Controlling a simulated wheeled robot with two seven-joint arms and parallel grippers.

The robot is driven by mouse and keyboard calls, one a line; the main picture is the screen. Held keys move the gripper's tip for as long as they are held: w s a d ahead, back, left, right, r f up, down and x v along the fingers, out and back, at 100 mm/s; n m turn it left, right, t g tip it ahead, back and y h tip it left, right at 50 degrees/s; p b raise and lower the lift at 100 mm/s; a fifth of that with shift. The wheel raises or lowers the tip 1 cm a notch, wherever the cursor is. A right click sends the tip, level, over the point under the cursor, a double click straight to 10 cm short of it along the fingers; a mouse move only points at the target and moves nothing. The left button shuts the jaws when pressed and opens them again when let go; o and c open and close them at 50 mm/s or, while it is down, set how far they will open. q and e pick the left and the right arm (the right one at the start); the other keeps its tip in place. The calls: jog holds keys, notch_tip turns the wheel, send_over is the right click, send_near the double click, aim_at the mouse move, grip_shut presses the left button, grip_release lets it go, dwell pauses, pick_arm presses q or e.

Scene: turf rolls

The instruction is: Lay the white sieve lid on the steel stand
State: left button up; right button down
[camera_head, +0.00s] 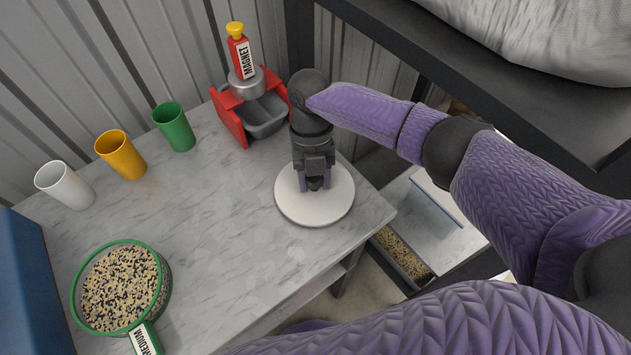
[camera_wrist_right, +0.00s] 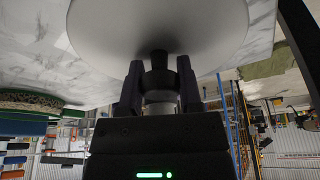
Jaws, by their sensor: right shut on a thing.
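My right gripper (camera_head: 314,184) is shut on the dark knob of the white sieve lid (camera_head: 290,207) near the table's right edge. The round lid also shows in the right wrist view (camera_wrist_right: 110,30), with the knob (camera_wrist_right: 160,75) between the two fingers of the gripper (camera_wrist_right: 160,85). I cannot tell whether the lid touches what is below it. I cannot pick out the steel stand for certain; the lid and gripper may hide it. My left gripper is not in view.
A green-rimmed sieve (camera_head: 122,286) full of grain stands at the table's front left. White (camera_head: 65,186), yellow (camera_head: 121,155) and green cups (camera_head: 175,128) stand at the back. A red frame with a grey bin (camera_head: 262,115) stands behind the lid. The table's middle (camera_head: 215,220) is clear.

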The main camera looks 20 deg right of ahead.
jog(key=shift+f, duration=0.6)
jog(key=shift+r, duration=0.15)
jog(key=shift+c, duration=1.4)
grip_release()
jog(key=shift+r, duration=0.15)
jog(key=p+v, duration=0.1)
jog(key=v, duration=1)
jog(key=shift+w+r+p, duration=0.15)
jog(key=shift+r+p, duration=0.15)
jog(key=shift+r, duration=0.1)
